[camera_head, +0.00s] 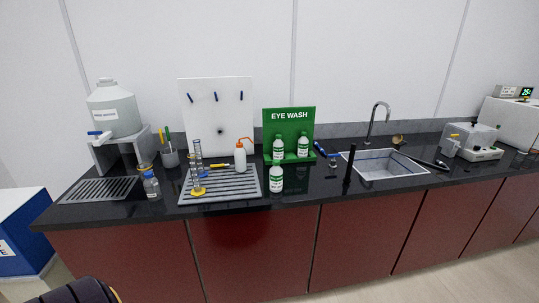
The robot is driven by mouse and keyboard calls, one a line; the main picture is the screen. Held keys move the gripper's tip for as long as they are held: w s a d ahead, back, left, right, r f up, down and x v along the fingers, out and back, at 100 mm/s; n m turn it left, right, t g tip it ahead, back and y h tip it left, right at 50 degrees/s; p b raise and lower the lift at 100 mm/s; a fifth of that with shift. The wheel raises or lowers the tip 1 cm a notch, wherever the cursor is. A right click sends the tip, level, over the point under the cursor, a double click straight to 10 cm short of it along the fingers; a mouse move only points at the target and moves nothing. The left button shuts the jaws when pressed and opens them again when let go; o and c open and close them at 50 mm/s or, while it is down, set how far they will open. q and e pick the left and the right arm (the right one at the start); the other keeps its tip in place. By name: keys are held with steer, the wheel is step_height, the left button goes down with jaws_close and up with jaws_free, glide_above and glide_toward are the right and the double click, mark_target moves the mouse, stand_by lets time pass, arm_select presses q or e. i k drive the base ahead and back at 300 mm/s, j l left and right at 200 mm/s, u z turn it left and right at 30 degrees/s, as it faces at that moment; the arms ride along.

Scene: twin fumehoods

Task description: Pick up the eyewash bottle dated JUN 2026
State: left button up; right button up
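Three white eyewash bottles with green caps and green labels show in the head view. One bottle (278,150) stands at the left of the green EYE WASH stand (290,116), and another bottle (303,147) stands at its right. The third bottle (276,181) stands upright on the black counter in front of the stand, near the front edge. The dates on the labels are too small to read, so I cannot tell which is JUN 2026. Neither of my grippers is in view.
A drying tray (220,199) with cylinders and a wash bottle (240,157) lies left of the front bottle. A thin black upright object (350,164) stands to the right, before the sink (388,165). A white carboy (113,110) stands far left. Bare counter (310,183) lies between.

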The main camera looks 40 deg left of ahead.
mark_target(303, 143)
steer(key=i+l+u, duration=0.2)
steer(key=u, duration=0.25)
steer(key=i+l+u, duration=0.25)
steer(key=u, duration=0.2)
steer(key=i+l+u, duration=0.2)
steer(key=l+u, duration=0.2)
steer(key=l, duration=0.15)
steer(key=i+l+u, duration=0.15)
steer(key=l, duration=0.15)
